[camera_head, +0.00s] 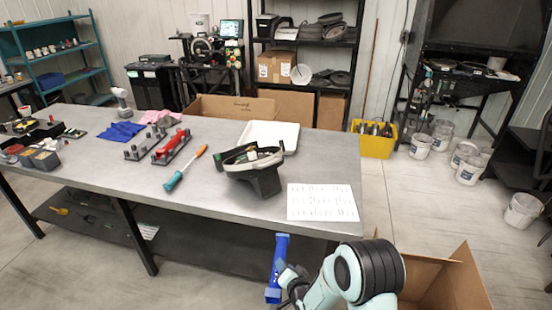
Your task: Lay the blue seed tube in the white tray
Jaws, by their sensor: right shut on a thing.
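The blue seed tube (280,256) is near the bottom middle, upright with a slight tilt, in front of the table's near edge. My right gripper (281,279) is shut on its lower part; the fingers are small and partly hidden by the tube and my wrist. The white tray (262,131) lies on the table near its far right edge, apart from the tube. It looks empty where its inside shows. The dark seed meter housing (263,180) stands just in front of it and covers part of its near side. My left gripper is not in view.
A sheet of paper (321,203) lies at the table's near right corner. A screwdriver (186,168), a red tool rack (171,147) and blue gloves (119,133) are to the left. A cardboard box (452,285) stands open on the floor at right, beside my arm.

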